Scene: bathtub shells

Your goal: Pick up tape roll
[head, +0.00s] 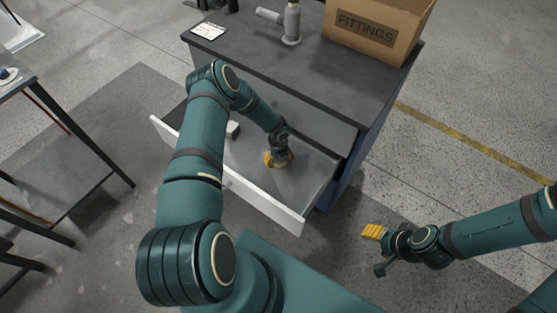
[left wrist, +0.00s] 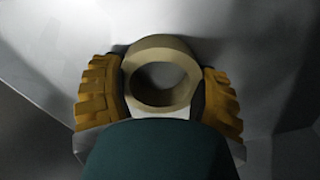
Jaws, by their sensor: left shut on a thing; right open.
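The tape roll (left wrist: 178,58) is a tan ring in the middle of the left wrist view, between the two yellow fingers of my left gripper (left wrist: 160,95). The fingers are shut on its sides. In the head view my left gripper (head: 278,159) reaches down into the open drawer (head: 305,180), and the roll is hidden there. I cannot tell whether the roll still touches the drawer floor. My right gripper (head: 376,245) is open and empty over the floor at the lower right.
The drawer belongs to a dark cabinet (head: 380,88). A small pale-topped item (head: 233,129) lies in the drawer, left of my left gripper. On top stand a grey pipe fitting (head: 291,24), a white card (head: 208,31) and a cardboard box (head: 375,28). A table (head: 60,150) stands at left.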

